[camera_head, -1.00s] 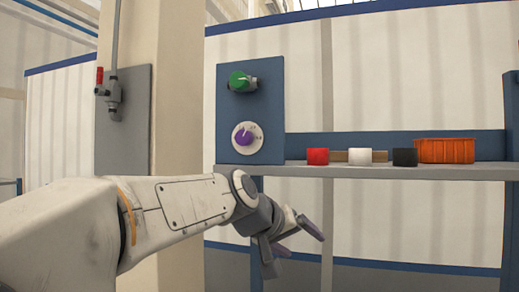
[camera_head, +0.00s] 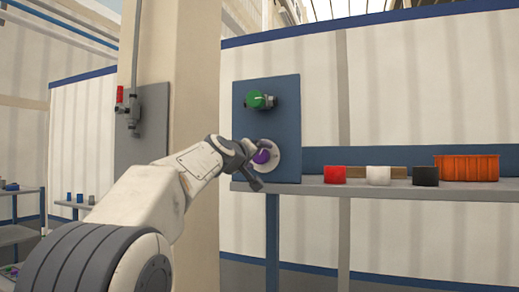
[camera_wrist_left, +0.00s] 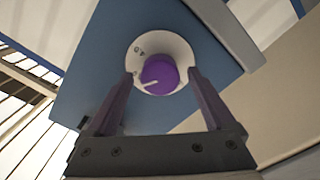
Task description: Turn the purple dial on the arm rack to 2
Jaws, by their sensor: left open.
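The purple dial (camera_head: 262,156) sits on a round white plate on the blue panel (camera_head: 285,110), below a green knob (camera_head: 258,100). My left gripper (camera_head: 255,165) is in front of it and partly covers it in the head view. In the left wrist view the purple dial (camera_wrist_left: 159,75) has a white pointer mark toward the lower left. The left gripper's open fingers (camera_wrist_left: 163,82) stand on either side of the dial, with gaps visible; I cannot tell whether they touch it. The plate's numbers are too small to read surely. My right gripper is not in view.
A grey shelf (camera_head: 400,190) right of the panel holds a red block (camera_head: 334,174), a white block (camera_head: 378,176), a black block (camera_head: 425,177) and an orange bin (camera_head: 467,168).

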